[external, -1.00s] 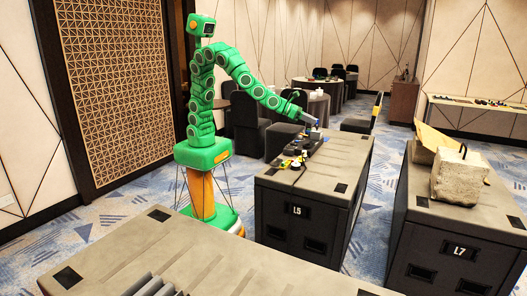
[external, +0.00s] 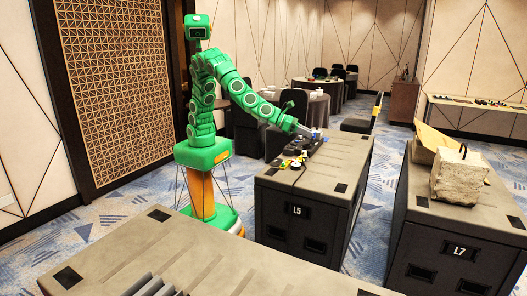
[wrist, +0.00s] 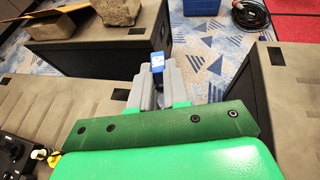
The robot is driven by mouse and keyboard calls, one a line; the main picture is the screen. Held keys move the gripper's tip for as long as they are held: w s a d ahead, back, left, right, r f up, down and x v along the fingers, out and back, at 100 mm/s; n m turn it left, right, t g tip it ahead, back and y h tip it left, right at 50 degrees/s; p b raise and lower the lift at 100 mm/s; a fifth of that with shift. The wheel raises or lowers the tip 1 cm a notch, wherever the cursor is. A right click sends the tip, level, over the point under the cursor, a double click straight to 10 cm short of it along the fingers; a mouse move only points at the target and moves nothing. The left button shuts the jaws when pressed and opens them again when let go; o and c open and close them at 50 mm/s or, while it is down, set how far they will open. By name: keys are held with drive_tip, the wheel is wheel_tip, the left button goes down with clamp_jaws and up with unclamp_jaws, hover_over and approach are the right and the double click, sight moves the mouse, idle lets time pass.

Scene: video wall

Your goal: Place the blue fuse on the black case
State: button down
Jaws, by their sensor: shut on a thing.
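My gripper (wrist: 158,88) has grey fingers shut on the blue fuse (wrist: 158,62), which stands up between the fingertips in the wrist view. In the external view my gripper (external: 306,131) is low over the far part of the black case labelled L5 (external: 297,228), beside small items on its grey top. The fuse is too small to make out clearly there. A second black case, labelled L7 (external: 450,262), stands to the right. In the wrist view the L7 case (wrist: 98,62) lies beyond the fuse, across a strip of carpet. Which black case is meant cannot be told.
Small black and yellow items (external: 293,162) sit on the L5 top. A stone block (external: 459,177) and a tan piece (external: 433,140) rest on L7. Another case (external: 170,255) is in the foreground. The wrist view shows a blue box (wrist: 201,7) and coiled cable (wrist: 250,14).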

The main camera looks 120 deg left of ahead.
drive_tip(key=s+d+f+m+h, duration=0.1)
drive_tip(key=s+d+f, duration=0.2)
drive_tip(key=d, duration=0.6)
drive_tip(key=s+d+f, duration=0.2)
drive_tip(key=d+f, duration=0.1)
drive_tip(key=d, duration=0.7)
drive_tip(key=s+d+f+m+h, duration=0.1)
drive_tip(key=s+d+f, duration=0.2)
drive_tip(key=d, duration=0.6)
drive_tip(key=s+d+f+m+h, duration=0.1)
drive_tip(key=s+d+f, duration=0.6)
drive_tip(key=s+d, duration=0.3)
drive_tip(key=s+d+f, duration=0.6)
drive_tip(key=s+d, duration=0.3)
drive_tip(key=s, duration=0.1)
hover_over(190, 274)
drive_tip(key=s+a, duration=0.2)
wheel_tip(190, 274, down, 7)
drive_tip(key=shift+d+r, duration=0.1)
drive_tip(key=shift+w+d+f, duration=0.5)
drive_tip(key=shift+d+f, duration=0.05)
drive_tip(key=shift+f, duration=0.25)
drive_tip(key=shift+w+d+f, duration=0.45)
drive_tip(key=shift+d+f, duration=0.05)
drive_tip(key=shift+f, duration=1.75)
drive_tip(key=shift+f, duration=0.15)
